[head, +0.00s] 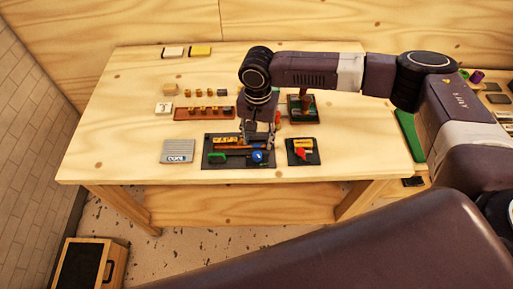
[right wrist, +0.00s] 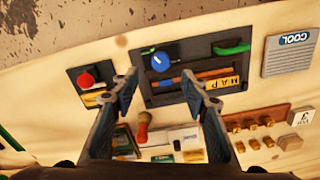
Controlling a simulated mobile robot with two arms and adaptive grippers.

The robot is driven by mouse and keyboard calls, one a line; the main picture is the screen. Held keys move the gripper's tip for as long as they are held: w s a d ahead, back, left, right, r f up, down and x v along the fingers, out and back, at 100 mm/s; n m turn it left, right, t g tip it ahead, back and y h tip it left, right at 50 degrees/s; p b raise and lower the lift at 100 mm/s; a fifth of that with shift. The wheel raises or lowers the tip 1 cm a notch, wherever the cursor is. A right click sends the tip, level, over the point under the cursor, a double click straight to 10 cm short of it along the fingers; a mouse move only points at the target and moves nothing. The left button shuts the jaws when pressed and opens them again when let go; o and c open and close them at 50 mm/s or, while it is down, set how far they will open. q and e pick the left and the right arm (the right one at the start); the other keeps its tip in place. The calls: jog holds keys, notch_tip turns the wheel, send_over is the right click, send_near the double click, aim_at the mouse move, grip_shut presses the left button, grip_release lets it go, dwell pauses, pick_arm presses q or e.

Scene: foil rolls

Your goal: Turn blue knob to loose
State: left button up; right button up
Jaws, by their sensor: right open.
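The blue knob (head: 257,156) sits at the front right of a dark panel (head: 238,164) near the table's front edge. In the right wrist view the blue knob (right wrist: 160,60) carries a light pointer mark; any lettering around it is too small to read. My right gripper (head: 257,141) is just above and behind the knob, pointing down. In the right wrist view my right gripper (right wrist: 159,76) is open and empty, with a finger to each side of the knob's line and apart from it. My left gripper is not in view.
The same panel has a green handle (head: 217,155) and an orange label strip. A small panel with a red knob (head: 301,153) stands to the right. A grey COOL plate (head: 178,151) lies left. Blocks in a wooden rack (head: 205,113) and a red-handled device (head: 304,105) stand behind.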

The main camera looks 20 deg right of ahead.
aim_at(257, 154)
notch_tip(257, 154, down, 6)
jog(key=shift+s+a+p, duration=0.1)
jog(key=shift+p, duration=0.85)
jog(key=shift+f, duration=0.55)
jog(key=shift+c, duration=0.3)
grip_shut()
